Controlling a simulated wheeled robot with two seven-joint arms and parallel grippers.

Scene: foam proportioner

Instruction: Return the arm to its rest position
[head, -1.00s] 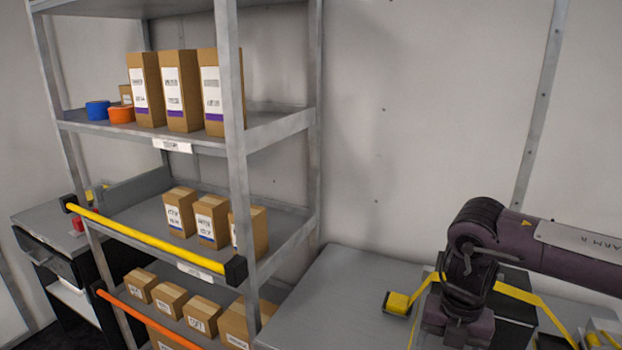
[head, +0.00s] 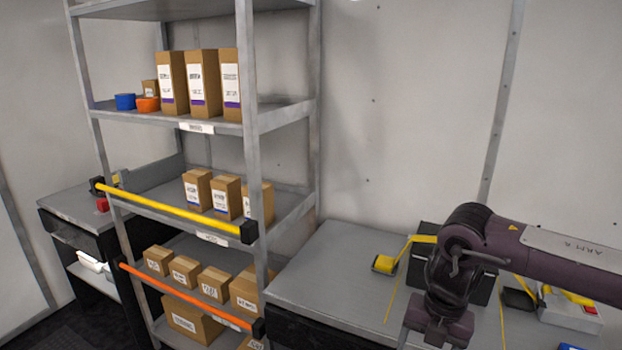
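My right arm (head: 565,250), dark purple with a pale label plate, comes in from the right and bends downward over the grey bench (head: 335,275). A blocky part at its lower end (head: 438,325) is cut by the bottom edge of the picture. No fingertips of the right gripper show, so I cannot tell whether it is open or holds anything. My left arm and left gripper are not in view.
A metal shelf rack (head: 250,150) with cartons stands left of the arm. A yellow bar (head: 170,210) and an orange bar (head: 185,295) cross its front. A yellow-ended device (head: 384,264) and a pale box (head: 570,312) sit on the bench near the arm.

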